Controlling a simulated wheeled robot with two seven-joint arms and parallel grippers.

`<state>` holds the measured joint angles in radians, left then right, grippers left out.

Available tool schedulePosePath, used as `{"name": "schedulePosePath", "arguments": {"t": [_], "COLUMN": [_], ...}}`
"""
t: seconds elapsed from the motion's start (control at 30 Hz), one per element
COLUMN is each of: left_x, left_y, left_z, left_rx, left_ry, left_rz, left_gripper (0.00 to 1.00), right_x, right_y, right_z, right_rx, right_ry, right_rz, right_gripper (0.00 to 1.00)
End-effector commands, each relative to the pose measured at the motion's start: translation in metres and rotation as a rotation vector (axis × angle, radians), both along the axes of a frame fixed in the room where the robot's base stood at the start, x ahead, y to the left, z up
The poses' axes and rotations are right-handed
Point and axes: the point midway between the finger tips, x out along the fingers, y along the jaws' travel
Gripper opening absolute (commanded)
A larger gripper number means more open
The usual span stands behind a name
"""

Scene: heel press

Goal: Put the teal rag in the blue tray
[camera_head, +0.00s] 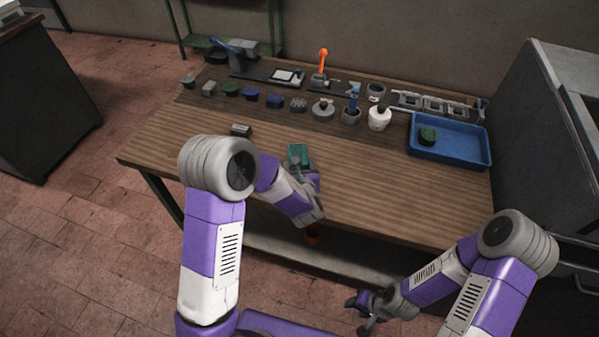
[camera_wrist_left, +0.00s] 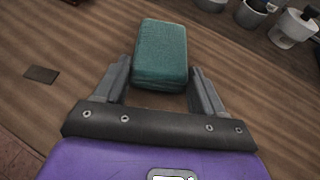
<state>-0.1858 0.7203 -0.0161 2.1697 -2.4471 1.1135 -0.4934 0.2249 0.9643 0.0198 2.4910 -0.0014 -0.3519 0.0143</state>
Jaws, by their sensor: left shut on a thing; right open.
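The teal rag (camera_head: 298,152) is a folded, block-like bundle over the near middle of the wooden table. In the left wrist view the rag (camera_wrist_left: 162,50) sits between the two fingers of my left gripper (camera_wrist_left: 159,78), which is shut on it. I cannot tell whether the rag touches the tabletop. The blue tray (camera_head: 460,155) lies at the right end of the table, with a dark green item (camera_head: 428,136) in its left part. My right gripper (camera_head: 367,308) is open and empty, low in front of the table.
A row of small parts, including a blue block (camera_head: 274,100) and a white bottle (camera_head: 379,119), runs along the back of the wooden table (camera_head: 375,185). The tabletop between rag and tray is mostly clear.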

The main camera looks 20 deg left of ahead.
Motion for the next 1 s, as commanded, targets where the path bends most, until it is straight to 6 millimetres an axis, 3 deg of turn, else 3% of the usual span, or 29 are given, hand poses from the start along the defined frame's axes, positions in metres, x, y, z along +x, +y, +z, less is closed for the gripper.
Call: {"name": "schedulePosePath", "arguments": {"t": [0.03,0.1,0.47,0.5,0.67,1.0], "left_x": [-0.0003,-0.0003,-0.0001,-0.0002,-0.0002,-0.0002], "left_y": [0.0003,0.0002,0.0000,0.0001,0.0000,0.0000], "left_z": [-0.0120,-0.0178,-0.0198,-0.0202,-0.0189,-0.0168], "left_rx": [0.001,0.000,0.000,0.000,0.000,0.000], "left_ry": [0.004,0.003,0.000,0.001,0.001,0.001], "left_rz": [0.000,0.001,0.000,0.000,0.000,0.000], "left_gripper": [0.40,0.40,0.40,0.71,0.95,0.95], "right_x": [0.0001,0.0001,0.0002,0.0003,0.0002,0.0003], "right_y": [0.0000,-0.0001,0.0000,0.0000,0.0000,0.0000], "right_z": [-0.0047,-0.0062,-0.0096,-0.0100,-0.0087,-0.0061], "right_rx": [0.000,0.000,0.000,0.000,0.000,0.000], "right_ry": [0.000,0.000,-0.001,-0.001,0.000,-0.001], "right_rz": [0.000,0.000,0.000,0.000,0.000,0.000], "right_gripper": [0.43,0.43,0.43,0.43,0.43,0.43]}}
